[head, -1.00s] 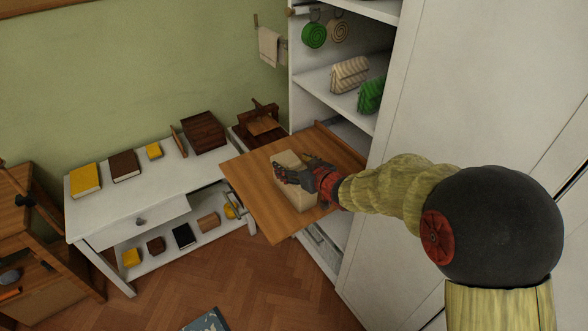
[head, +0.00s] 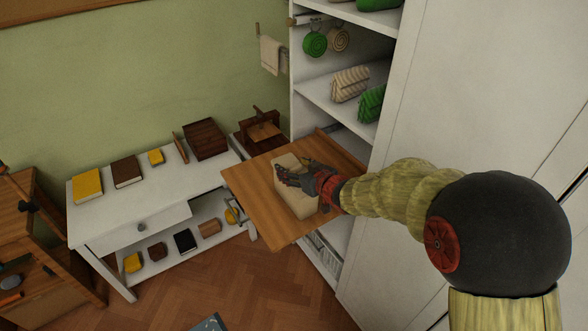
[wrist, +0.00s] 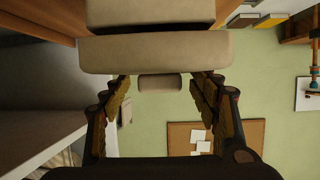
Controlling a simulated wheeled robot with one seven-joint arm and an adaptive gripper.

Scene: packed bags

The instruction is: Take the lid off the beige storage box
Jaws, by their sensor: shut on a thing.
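The beige storage box (head: 298,204) stands on a pulled-out wooden board (head: 255,190) of the white cabinet. A beige knob (wrist: 160,82) on the lid shows between my fingers. My gripper (head: 290,176) is over the box and hides part of its top. In the wrist view my gripper (wrist: 160,84) has a finger on each side of the knob and is shut on it.
The white cabinet (head: 297,80) rises behind the board, with bags (head: 350,83) on a shelf above. A white table (head: 150,195) with several books and a dark wooden box (head: 205,138) stands to the left. Floor in front is mostly clear.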

